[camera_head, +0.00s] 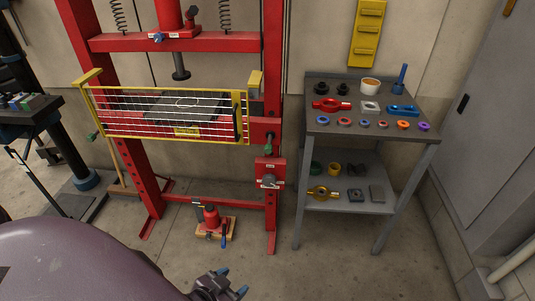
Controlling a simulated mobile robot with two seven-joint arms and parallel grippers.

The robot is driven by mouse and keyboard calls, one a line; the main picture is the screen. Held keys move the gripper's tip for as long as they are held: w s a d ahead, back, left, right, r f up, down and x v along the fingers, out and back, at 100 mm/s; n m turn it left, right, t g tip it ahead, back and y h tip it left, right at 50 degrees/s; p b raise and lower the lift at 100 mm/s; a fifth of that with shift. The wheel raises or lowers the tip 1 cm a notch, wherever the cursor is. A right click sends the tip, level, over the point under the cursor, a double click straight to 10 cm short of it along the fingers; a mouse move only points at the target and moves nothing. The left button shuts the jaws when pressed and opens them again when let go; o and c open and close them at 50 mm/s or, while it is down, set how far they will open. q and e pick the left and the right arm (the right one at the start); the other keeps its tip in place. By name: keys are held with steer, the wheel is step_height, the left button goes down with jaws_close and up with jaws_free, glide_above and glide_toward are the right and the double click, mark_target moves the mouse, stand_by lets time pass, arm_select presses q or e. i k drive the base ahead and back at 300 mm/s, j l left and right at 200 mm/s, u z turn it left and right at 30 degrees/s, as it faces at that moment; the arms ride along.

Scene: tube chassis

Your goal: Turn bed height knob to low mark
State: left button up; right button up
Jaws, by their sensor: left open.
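The bed height knob (268,182) is a dark grey knob on a red box (269,167) on the right post of the red press. Small pale labels sit on the box above and below it. They are too small to read, so I cannot tell which mark the knob points at. My left gripper (233,281) is at the bottom edge of the head view, with its two blue-tipped fingers apart and nothing between them. It is below and left of the knob in the picture, clear of it. My right gripper is not in view.
A yellow-framed mesh guard (170,113) spans the press front. A red bottle jack (211,217) stands on a wooden board between the posts. A grey two-shelf cart (340,129) with rings and tools stands at right. The floor (330,275) in front is clear.

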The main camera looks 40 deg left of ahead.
mark_target(269, 179)
steer(key=j, duration=0.5)
steer(key=i+j+u, duration=0.1)
steer(key=j, duration=0.85)
steer(key=i+j+u, duration=0.15)
steer(key=j, duration=0.3)
steer(key=i+j, duration=0.1)
steer(key=j, duration=0.35)
steer(key=i+j+u, duration=0.1)
steer(key=j, duration=0.4)
